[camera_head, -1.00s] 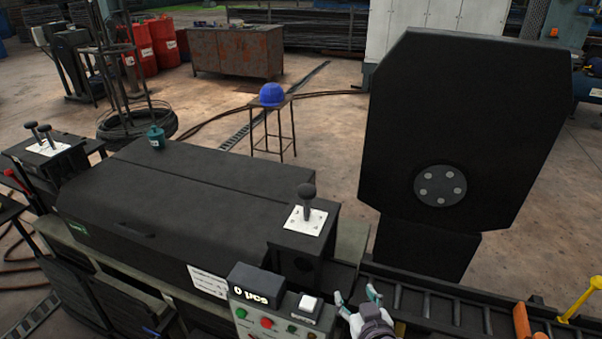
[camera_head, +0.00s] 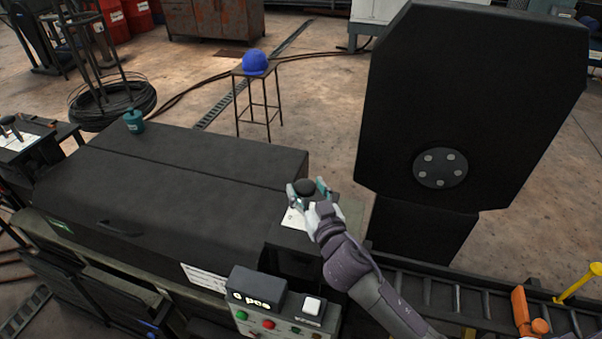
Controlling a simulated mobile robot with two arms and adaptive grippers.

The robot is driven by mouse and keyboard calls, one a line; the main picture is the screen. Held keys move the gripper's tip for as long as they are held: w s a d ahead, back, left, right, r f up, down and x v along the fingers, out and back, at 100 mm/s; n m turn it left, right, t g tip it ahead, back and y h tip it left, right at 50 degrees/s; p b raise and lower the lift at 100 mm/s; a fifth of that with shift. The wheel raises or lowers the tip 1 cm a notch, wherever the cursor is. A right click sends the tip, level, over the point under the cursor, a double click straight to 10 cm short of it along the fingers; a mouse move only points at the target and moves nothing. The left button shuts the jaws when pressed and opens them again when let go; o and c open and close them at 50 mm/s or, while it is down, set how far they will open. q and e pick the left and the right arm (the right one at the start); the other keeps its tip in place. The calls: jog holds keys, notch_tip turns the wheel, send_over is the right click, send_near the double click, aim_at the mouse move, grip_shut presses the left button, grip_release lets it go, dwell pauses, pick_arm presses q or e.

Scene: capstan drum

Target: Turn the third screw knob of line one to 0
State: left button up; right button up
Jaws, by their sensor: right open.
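A black ball-topped lever (camera_head: 306,186) stands on the box to the right of the big dark cover. My right gripper (camera_head: 309,189) is open, with its fingers on either side of the lever's ball; whether they touch it I cannot tell. The gripper hides most of the white plate (camera_head: 292,218) under the lever. Another dark-topped lever (camera_head: 9,121) stands on a similar box at the far left. Which of these is a screw knob of line one I cannot tell. My left gripper is not in view.
A control panel (camera_head: 262,331) with coloured buttons and a counter box (camera_head: 257,293) sits below the lever box. A large black panel (camera_head: 470,90) stands on the right.

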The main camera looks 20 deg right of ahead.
aim_at(302, 180)
jog(key=w, duration=0.3)
jog(key=shift+w+a+p, duration=0.1)
jog(key=shift+p, duration=0.2)
jog(key=shift+w, duration=0.3)
jog(key=shift+c, duration=0.6)
jog(key=c, duration=0.8)
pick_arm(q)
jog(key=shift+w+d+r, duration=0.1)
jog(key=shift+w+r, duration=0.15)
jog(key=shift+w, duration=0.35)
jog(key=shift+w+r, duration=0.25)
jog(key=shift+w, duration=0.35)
pick_arm(e)
jog(key=shift+f, duration=0.1)
jog(key=shift+c, duration=0.3)
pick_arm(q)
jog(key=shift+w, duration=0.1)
